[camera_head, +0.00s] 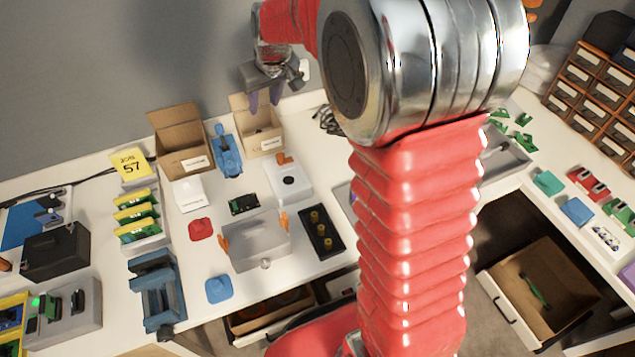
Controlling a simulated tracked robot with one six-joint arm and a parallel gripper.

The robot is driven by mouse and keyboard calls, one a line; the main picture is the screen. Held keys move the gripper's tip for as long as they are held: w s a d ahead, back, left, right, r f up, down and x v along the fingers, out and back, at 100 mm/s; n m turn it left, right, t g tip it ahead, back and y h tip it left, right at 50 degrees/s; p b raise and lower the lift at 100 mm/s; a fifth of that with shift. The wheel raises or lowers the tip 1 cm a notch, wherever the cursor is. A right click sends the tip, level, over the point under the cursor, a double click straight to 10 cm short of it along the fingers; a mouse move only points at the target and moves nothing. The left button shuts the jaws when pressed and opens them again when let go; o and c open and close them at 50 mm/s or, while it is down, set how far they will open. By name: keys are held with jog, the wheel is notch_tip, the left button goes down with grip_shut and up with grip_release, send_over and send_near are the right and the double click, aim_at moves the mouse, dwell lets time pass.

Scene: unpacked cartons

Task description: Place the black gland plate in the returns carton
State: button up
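The black gland plate (333,244), a dark rectangle with a row of brass-coloured glands, lies on the white bench just right of a grey enclosure. Two open cardboard cartons stand at the back: a left carton (183,140) and a right carton (247,116). Each has a white label whose print is too small to read, so I cannot tell which is the returns carton. My gripper (265,97) hangs above the right carton, with its dark fingers pointing down and a gap between them. Nothing shows between them. The gripper is away from the plate, up and left of it.
The grey enclosure (257,247) with orange clips stands beside the plate. A blue clamp-like tool (227,153) stands between the cartons. A white box (290,182) is behind the plate. My red arm covers the bench right of the plate. An open drawer (560,290) is lower right.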

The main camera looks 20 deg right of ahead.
jog(key=s+r+m, duration=0.1)
jog(key=s+r, duration=0.2)
jog(key=s, duration=1.4)
jog(key=s+r+m, duration=0.1)
jog(key=s+r, duration=0.2)
jog(key=s, duration=1.4)
jog(key=shift+a+t+h, duration=0.2)
jog(key=shift+t+h, duration=0.2)
